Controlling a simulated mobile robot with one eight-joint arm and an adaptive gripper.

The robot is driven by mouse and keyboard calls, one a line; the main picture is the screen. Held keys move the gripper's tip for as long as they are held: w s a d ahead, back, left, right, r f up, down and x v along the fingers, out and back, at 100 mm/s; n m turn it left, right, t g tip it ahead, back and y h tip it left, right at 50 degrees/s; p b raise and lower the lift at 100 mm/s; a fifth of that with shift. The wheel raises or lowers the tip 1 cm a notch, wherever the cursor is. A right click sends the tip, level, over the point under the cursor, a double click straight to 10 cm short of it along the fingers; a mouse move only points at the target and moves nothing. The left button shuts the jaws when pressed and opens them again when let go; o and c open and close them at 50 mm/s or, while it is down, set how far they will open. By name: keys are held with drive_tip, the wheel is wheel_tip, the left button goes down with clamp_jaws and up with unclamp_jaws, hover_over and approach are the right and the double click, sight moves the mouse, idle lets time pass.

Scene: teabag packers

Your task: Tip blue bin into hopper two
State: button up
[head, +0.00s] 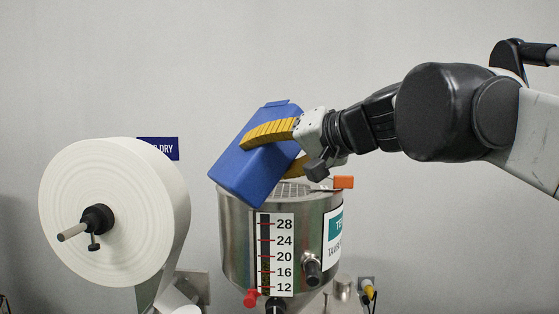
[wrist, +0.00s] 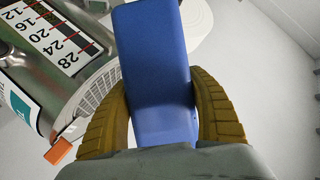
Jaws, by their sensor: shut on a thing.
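The blue bin (head: 255,165) is tilted over the steel hopper (head: 235,238), with its lower end at the hopper's left rim. Its inside is hidden from both views. My gripper (head: 283,148) is shut on the bin, with yellow ribbed fingers along its sides. In the wrist view the bin (wrist: 157,75) sits between the two fingers of my gripper (wrist: 165,115). The hopper (wrist: 75,92) shows there at the left, with a grate across its top. Its scale reads from 12 to 28. I cannot read a hopper number.
A large white paper roll (head: 115,215) on a spindle stands left of the hopper. An orange block (head: 344,182) sits at the hopper's right rim. A red knob (head: 250,298) and a black knob (head: 312,270) stick out of the hopper.

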drive_tip(key=w+a+m+y, duration=0.1)
drive_tip(key=w+a, duration=0.3)
drive_tip(key=w, duration=0.6)
drive_tip(key=shift+w+a+f+m, duration=0.15)
drive_tip(key=shift+a+f+m, duration=0.15)
drive_tip(key=shift+a+f, duration=0.1)
drive_tip(key=shift+f, duration=0.1)
idle(0.7)
drive_tip(key=shift+a+f+m+y+b, duration=0.35)
drive_tip(key=shift+m+b, duration=0.2)
drive_tip(key=shift+m, duration=0.25)
drive_tip(key=shift+d, duration=0.1)
drive_tip(key=shift+f+m+y+b, duration=0.45)
drive_tip(key=shift+f+m+b, duration=0.1)
drive_tip(key=shift+m+b, duration=0.25)
